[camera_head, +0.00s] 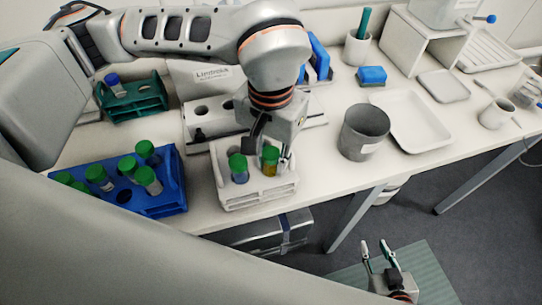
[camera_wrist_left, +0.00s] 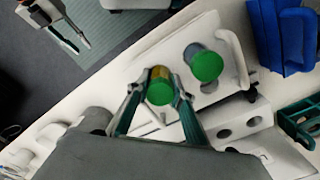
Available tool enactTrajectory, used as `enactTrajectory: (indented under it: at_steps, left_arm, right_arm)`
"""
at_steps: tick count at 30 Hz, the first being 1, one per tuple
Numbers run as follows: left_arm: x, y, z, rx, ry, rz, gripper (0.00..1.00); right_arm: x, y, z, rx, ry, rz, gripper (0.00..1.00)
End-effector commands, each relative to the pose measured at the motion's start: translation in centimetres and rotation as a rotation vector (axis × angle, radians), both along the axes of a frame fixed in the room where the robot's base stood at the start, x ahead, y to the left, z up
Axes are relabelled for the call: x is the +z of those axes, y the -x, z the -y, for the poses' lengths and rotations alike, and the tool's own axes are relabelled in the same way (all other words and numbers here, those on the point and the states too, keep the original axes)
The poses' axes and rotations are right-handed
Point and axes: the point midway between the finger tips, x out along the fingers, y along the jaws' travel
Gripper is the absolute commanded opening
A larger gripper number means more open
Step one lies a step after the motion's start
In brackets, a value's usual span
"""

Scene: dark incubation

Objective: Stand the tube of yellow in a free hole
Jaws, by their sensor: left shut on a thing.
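The tube of yellow (camera_head: 270,163), green-capped, is upright at the white rack (camera_head: 258,197); its cap shows in the left wrist view (camera_wrist_left: 160,90). My left gripper (camera_head: 271,152) is shut on it, one finger on each side, also in the left wrist view (camera_wrist_left: 155,105). I cannot tell whether the tube's lower end is in a hole or just above one. A green-capped tube of blue (camera_head: 239,170) stands in the same rack, to the left. My right gripper (camera_head: 377,247) is open and empty, low in front of the bench.
A blue rack (camera_head: 160,205) with several green-capped tubes stands left. A green rack (camera_head: 150,108) with a blue-capped tube is behind it. A white block with holes (camera_head: 205,118) stands behind the white rack. A grey beaker (camera_head: 362,140) and white tray (camera_head: 420,125) are right.

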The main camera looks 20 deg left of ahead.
Motion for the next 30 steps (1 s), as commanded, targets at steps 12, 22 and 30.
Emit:
enactTrajectory:
  at_steps: [12,22,30]
  left_arm:
    - [-0.1,0.0,0.0,0.0,0.0,0.0,0.39]
    - [2.4,-0.2,0.0,0.0,0.001,0.006,0.39]
    - [7.9,-0.2,0.0,0.002,0.001,0.006,0.39]
  right_arm:
    - [0.1,-0.1,0.0,-0.001,-0.002,0.005,0.29]
    - [0.5,-0.2,-0.1,0.0,-0.003,0.008,0.29]
    - [-0.2,-0.1,0.0,-0.001,-0.001,0.003,0.29]
